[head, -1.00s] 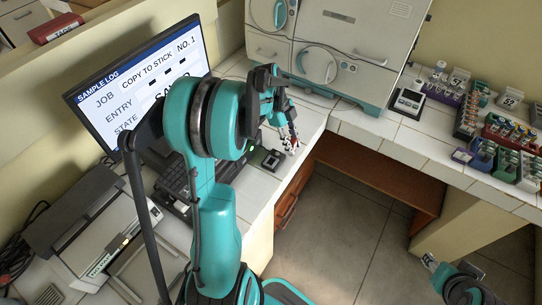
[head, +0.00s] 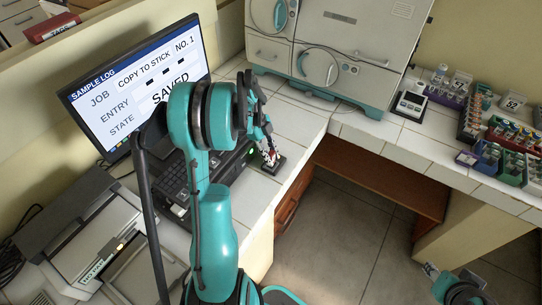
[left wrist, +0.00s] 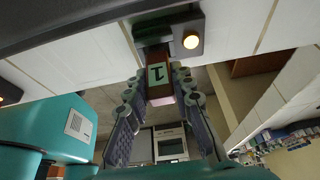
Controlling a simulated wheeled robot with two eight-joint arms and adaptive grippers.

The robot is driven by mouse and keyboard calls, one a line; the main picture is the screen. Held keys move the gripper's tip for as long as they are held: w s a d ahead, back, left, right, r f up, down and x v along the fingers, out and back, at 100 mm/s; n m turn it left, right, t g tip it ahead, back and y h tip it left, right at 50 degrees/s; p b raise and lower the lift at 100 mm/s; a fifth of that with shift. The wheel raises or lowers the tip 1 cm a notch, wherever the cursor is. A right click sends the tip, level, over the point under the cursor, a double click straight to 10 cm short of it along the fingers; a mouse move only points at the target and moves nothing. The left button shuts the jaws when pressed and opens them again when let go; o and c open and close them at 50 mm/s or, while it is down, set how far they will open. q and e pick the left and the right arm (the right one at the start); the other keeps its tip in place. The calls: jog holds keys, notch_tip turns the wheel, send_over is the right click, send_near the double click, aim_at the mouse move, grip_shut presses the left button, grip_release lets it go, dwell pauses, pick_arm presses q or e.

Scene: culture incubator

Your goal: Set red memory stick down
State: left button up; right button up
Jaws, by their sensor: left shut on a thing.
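In the head view the stick is mostly hidden by the fingers. My right gripper (head: 430,268) is low at the right, far from the stick; its jaws are too small to read.
The screen (head: 140,85) reads "COPY TO STICK", "NO. 1", "SAVED". A keyboard (head: 180,182) lies left of the stand. An incubator (head: 330,45) stands behind. A small device (head: 410,104) and racks of vials (head: 505,150) are at the right. Counter tiles right of the stand are clear.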

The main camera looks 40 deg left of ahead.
pick_arm(q)
jog(key=o, duration=0.9)
jog(key=shift+f, duration=0.15)
jog(key=shift+a+r, duration=0.15)
jog(key=shift+r, duration=0.4)
jog(key=p+v, duration=0.3)
jog(key=v, duration=0.8)
jog(key=s+d+r+n+t+y, duration=0.1)
jog(key=d+r+n+y, duration=0.2)
jog(key=d, duration=0.4)
jog(key=s+d+r+n+t, duration=0.1)
jog(key=s+d+r+n, duration=0.2)
jog(key=d, duration=0.4)
jog(key=s+d+n+t, duration=0.1)
jog(key=s+d+n, duration=0.1)
jog(key=d+n, duration=0.1)
jog(key=s+d+n+t+y, duration=0.1)
jog(key=s+d+n+t, duration=0.1)
jog(key=d+n, duration=0.2)
jog(key=s+d+n+t, duration=0.1)
jog(key=s+d+n, duration=0.2)
jog(key=d, duration=0.2)
jog(key=shift+n+t, duration=0.4)
